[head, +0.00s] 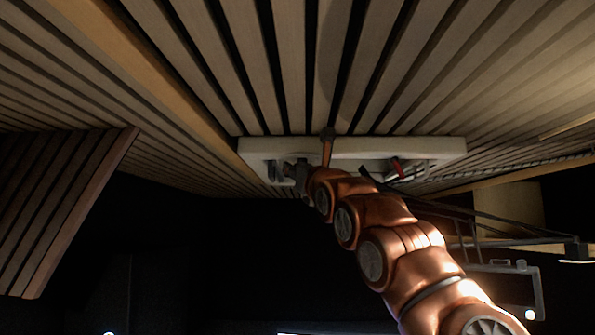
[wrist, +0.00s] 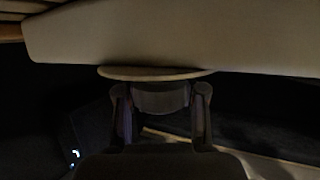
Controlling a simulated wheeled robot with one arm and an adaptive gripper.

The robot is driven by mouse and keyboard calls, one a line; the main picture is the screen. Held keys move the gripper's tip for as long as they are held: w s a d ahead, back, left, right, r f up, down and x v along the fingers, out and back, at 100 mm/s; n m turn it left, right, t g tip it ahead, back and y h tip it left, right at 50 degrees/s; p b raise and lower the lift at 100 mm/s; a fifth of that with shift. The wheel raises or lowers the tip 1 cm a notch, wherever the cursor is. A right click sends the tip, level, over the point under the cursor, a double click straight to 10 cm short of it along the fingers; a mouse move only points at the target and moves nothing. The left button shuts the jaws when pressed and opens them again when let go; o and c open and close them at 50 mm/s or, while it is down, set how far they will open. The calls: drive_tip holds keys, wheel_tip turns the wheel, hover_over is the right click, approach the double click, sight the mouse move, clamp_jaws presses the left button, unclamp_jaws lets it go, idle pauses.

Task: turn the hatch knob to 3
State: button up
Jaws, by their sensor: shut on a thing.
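The hatch knob (wrist: 160,97) is a dark grey round piece under a pale flat disc (wrist: 155,74) in the wrist view. My gripper (wrist: 161,102) has one finger on each side of the knob and is shut on it. In the head view my gripper (head: 302,178) reaches up to the left part of a pale panel (head: 350,148) under the slatted ceiling. The knob cannot be made out there. No numbers or pointer mark are readable, so the knob's setting cannot be told.
A small red part (head: 396,167) and grey fittings sit on the panel's right side. A slatted wooden panel (head: 65,205) hangs at the left. A dark metal frame (head: 510,268) stands at the right. The space below the panel on the left is dark.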

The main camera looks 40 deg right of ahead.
drive_tip(key=shift+f, duration=0.1)
drive_tip(key=o, duration=1.1)
drive_tip(key=shift+c, duration=0.2)
drive_tip(key=shift+s, duration=0.2)
drive_tip(key=shift+s, duration=0.45)
drive_tip(key=v, duration=1.1)
drive_tip(key=shift+w+a+f, duration=0.15)
drive_tip(key=shift+w, duration=0.05)
